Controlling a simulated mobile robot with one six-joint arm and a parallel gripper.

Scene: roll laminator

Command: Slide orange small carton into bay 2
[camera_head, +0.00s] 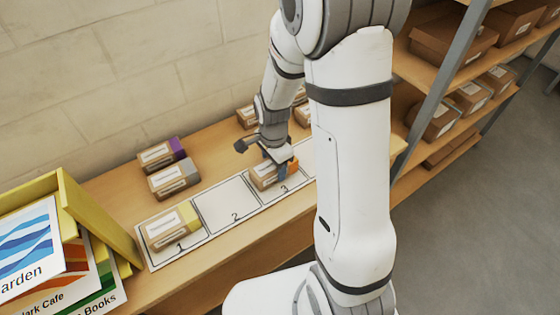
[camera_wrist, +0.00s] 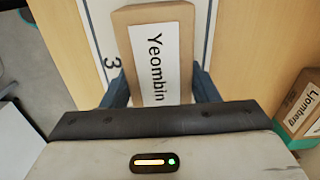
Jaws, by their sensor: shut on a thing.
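The orange small carton (camera_head: 262,177) is a brown box with a white label and an orange end, at bay 3 of the white numbered strip. My gripper (camera_head: 281,171) is shut on the carton, one dark finger on each side in the wrist view (camera_wrist: 161,88). Bay 2 (camera_head: 228,203) is empty, directly left of the carton. I cannot tell whether the carton touches the strip.
A yellow-ended carton (camera_head: 172,226) sits in bay 1. Purple-ended (camera_head: 160,154) and grey-ended (camera_head: 173,179) cartons stand behind the strip. In the wrist view, a carton labelled "Ljomberg" (camera_wrist: 301,106) is at right. A yellow rack (camera_head: 95,222) stands at left. My arm hides the strip's right end.

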